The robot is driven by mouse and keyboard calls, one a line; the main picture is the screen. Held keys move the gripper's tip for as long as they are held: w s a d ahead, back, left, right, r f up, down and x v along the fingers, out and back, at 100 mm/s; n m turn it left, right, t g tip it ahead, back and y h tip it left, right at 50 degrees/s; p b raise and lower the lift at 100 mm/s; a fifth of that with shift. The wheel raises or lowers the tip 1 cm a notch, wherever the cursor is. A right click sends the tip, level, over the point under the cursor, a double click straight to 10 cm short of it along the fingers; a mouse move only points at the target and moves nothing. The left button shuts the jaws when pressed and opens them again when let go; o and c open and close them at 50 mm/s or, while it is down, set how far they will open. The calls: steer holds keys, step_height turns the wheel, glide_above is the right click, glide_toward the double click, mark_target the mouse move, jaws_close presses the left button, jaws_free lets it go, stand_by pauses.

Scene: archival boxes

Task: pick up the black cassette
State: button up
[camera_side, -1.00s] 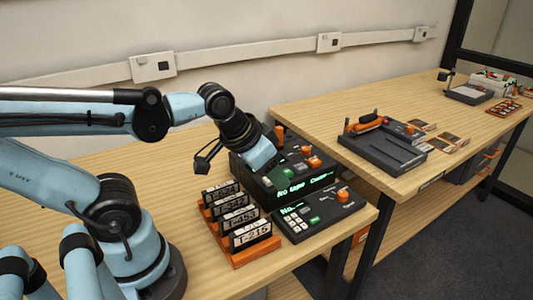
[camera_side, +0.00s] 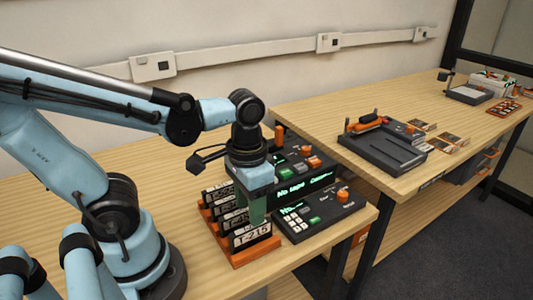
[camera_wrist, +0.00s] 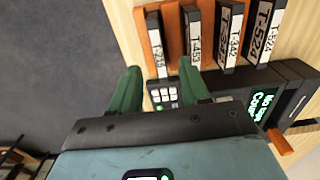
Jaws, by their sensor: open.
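Several black cassettes with white labels stand upright in an orange rack (camera_side: 262,252). The front one reads T-215 (camera_side: 250,239); it also shows in the wrist view (camera_wrist: 155,45). T-453 (camera_wrist: 193,40), T-342 (camera_wrist: 229,38) and T-524 (camera_wrist: 263,35) stand beside it. All look black, so I cannot tell which one is meant. My gripper (camera_side: 255,220) points down over the rack and hides part of the cassettes. In the wrist view its green fingers (camera_wrist: 159,72) are apart with nothing between them, near the label ends of T-215 and T-453.
A black console with a green display (camera_side: 308,188) and orange knobs stands just behind the rack. A second table holds a dark grey device (camera_side: 385,148). The table left of the rack is clear.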

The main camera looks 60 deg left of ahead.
mark_target(251, 237)
steer(key=shift+d+f, duration=0.1)
steer(key=shift+f, duration=3.05)
jaws_close()
